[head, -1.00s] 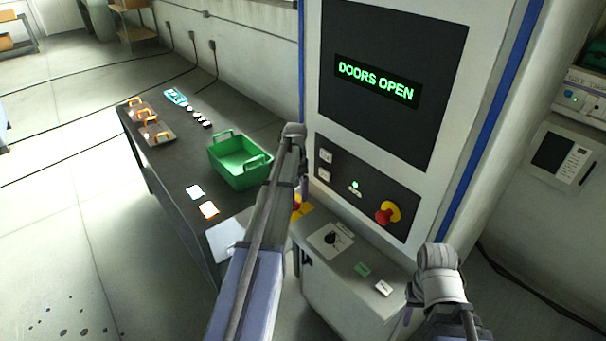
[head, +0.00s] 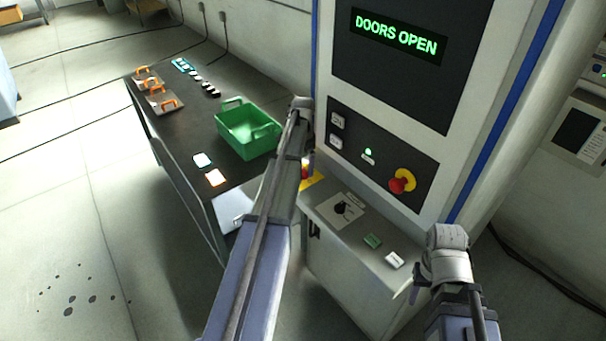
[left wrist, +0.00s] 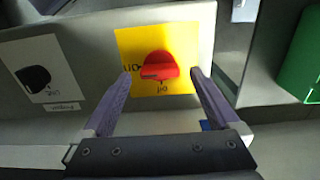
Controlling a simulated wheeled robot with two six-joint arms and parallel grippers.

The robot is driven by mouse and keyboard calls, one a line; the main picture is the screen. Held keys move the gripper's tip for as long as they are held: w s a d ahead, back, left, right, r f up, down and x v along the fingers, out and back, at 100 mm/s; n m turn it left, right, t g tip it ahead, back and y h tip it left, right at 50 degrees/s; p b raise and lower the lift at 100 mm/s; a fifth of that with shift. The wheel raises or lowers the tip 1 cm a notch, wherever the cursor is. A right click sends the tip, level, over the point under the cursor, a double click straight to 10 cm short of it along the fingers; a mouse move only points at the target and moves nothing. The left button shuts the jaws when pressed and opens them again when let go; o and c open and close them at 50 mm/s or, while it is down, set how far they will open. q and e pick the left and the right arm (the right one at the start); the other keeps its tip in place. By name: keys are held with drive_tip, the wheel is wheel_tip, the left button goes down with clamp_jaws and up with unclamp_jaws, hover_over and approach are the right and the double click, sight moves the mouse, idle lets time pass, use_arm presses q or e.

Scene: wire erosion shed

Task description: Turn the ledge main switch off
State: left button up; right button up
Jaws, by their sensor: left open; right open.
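The ledge main switch is a red rotary knob (left wrist: 160,66) on a yellow plate (left wrist: 125,45), on the pale ledge. Its bar lies across the left wrist view, toward a label at left that seems to read ON; another, seemingly OFF, is below it. My left gripper (left wrist: 161,75) is open, with one fingertip on each side of the knob; I cannot tell whether they touch it. In the head view the red knob (head: 305,173) is partly hidden behind my left arm. My right gripper (head: 414,291) is at the lower right, away from the switch; its fingers barely show.
Above is a panel with a red emergency button (head: 401,182). A green crate (head: 247,142) stands on the dark table at left.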

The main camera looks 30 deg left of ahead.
use_arm(q)
drive_tip(key=shift+f+b, duration=0.4)
drive_tip(key=shift+f, duration=0.45)
use_arm(e)
drive_tip(key=shift+f, duration=0.8)
use_arm(q)
drive_tip(key=c, duration=1.4)
